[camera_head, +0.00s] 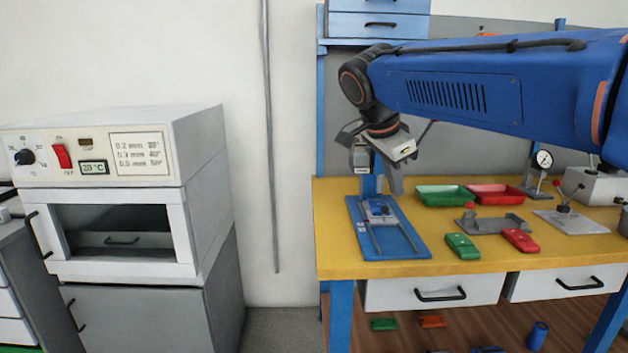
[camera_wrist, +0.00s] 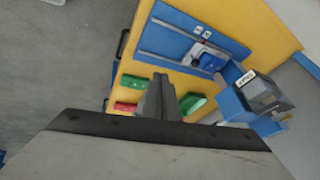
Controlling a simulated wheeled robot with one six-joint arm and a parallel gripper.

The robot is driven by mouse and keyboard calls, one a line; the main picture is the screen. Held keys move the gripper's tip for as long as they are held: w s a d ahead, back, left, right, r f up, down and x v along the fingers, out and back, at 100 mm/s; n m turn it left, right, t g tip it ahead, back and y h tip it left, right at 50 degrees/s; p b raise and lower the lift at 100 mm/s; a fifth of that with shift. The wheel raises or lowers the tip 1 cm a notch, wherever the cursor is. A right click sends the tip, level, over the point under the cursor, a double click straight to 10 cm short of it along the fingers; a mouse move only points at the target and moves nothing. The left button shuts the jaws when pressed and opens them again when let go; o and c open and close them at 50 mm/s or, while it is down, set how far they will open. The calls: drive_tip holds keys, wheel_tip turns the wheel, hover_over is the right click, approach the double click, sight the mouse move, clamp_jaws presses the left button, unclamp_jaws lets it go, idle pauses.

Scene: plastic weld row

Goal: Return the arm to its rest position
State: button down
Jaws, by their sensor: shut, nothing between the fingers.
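My blue arm (camera_head: 470,85) reaches in from the right in the head view, above the workbench. My gripper (camera_head: 396,183) points down over the bench, beside the blue fixture with rails (camera_head: 408,243). In the wrist view my gripper (camera_wrist: 158,80) shows its fingers together with nothing between them. The blue fixture also shows in the wrist view (camera_wrist: 170,42), at the top. My gripper appears above the bench and apart from the things on it.
The yellow bench top (camera_head: 345,208) carries a green tray (camera_head: 444,195), a red tray (camera_head: 497,194), a green block (camera_head: 462,246), a red block (camera_head: 520,240) and a dial gauge (camera_head: 541,160). An oven (camera_head: 120,220) stands at left. Bare wall lies between oven and bench.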

drive_tip(key=s+d+f+n+y, duration=0.1)
drive_tip(key=s+d+f+n, duration=0.2)
drive_tip(key=s+f+n, duration=0.2)
drive_tip(key=s+d+f+n+y, duration=0.1)
drive_tip(key=s+d+f+n, duration=0.2)
drive_tip(key=s+f, duration=0.8)
drive_tip(key=s+d+f+n+t+y, duration=0.1)
drive_tip(key=s+d+f+n+y, duration=0.1)
drive_tip(key=s+f+n, duration=0.4)
drive_tip(key=s+d+f, duration=0.1)
drive_tip(key=s+f, duration=0.1)
drive_tip(key=s, duration=0.2)
drive_tip(key=shift+d+n, duration=0.15)
drive_tip(key=shift+n, duration=0.25)
